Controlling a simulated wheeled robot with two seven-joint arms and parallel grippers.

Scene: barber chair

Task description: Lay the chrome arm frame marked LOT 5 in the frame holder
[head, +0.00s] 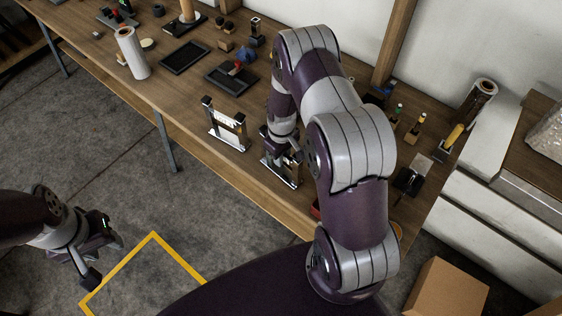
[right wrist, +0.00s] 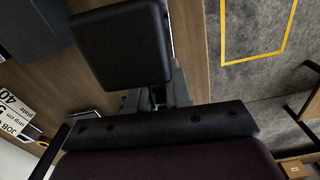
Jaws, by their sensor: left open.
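A chrome frame (head: 228,124) stands near the front edge of the bench in the head view, with a pale label on its top bar whose number I cannot read. A second chrome piece (head: 284,178) is just to its right, partly hidden by my right arm. My right gripper (head: 284,150) is right over this second piece; I cannot tell whether it holds it. In the right wrist view a dark padded block fills the upper middle and hides the jaws' contact. My left gripper (head: 97,258) is open, over the floor, away from the bench. I cannot tell which piece is the frame holder.
Black trays (head: 184,57) lie farther back on the wooden bench (head: 185,105). A white roll (head: 132,53) stands at the left. Small bottles and tools are at the right end. A cardboard box (head: 446,290) is on the floor at right. Yellow tape (head: 118,268) marks the floor.

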